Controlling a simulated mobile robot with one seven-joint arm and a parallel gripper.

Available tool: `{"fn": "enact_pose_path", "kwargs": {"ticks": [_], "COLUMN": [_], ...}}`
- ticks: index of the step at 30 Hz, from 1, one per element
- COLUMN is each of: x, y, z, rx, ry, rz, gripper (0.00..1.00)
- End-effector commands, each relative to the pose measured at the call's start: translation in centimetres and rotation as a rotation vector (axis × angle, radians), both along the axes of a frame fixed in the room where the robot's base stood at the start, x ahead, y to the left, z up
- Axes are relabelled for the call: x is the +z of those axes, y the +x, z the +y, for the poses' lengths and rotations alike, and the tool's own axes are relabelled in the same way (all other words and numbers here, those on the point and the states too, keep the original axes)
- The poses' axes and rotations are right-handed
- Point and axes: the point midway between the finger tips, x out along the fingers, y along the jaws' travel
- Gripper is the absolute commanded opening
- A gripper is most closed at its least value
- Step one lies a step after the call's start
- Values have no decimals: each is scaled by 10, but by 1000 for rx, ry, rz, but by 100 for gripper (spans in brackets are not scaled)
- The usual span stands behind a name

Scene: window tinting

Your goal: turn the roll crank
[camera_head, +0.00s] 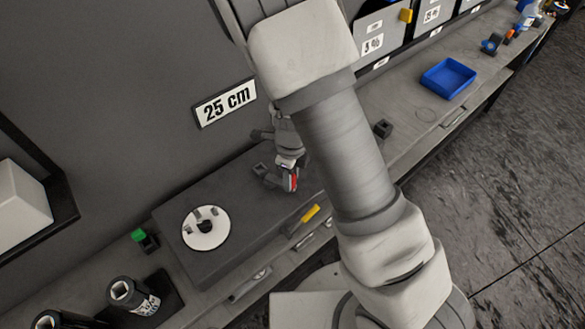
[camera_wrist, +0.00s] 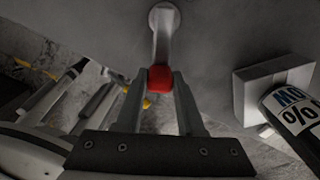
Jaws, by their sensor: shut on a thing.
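The roll crank shows in the wrist view as a grey arm (camera_wrist: 163,45) running from a round hub (camera_wrist: 164,17) on a grey face to a red knob (camera_wrist: 160,79). My gripper (camera_wrist: 160,85) has one finger on each side of the red knob and is shut on it. In the head view my gripper (camera_head: 286,172) is small and partly hidden by my arm, with a bit of red (camera_head: 292,182) at its tip. The rest of the crank cannot be made out there.
A labelled roll (camera_wrist: 292,112) and its grey block (camera_wrist: 262,88) stand right of the crank in the wrist view. In the head view, a white disc (camera_head: 222,238) lies on a dark box, dark rolls (camera_head: 122,292) stand lower left, and a blue tray (camera_head: 436,84) sits on the bench.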

Motion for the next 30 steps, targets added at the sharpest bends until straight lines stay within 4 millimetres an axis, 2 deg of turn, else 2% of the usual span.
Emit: {"fn": "enact_pose_path", "kwargs": {"ticks": [9, 22, 23, 27, 28, 30], "x": [2, 1, 1, 1, 1, 0], "y": [-3, -3, -3, -4, -4, -4], "z": [3, 4, 4, 4, 4, 4], "rx": [-85, -93, -93, -92, -92, -92], "ry": [2, 3, 3, 2, 2, 1], "rz": [-3, -4, -4, -3, -2, -2], "gripper": [0, 0, 39, 64, 68, 68]}}
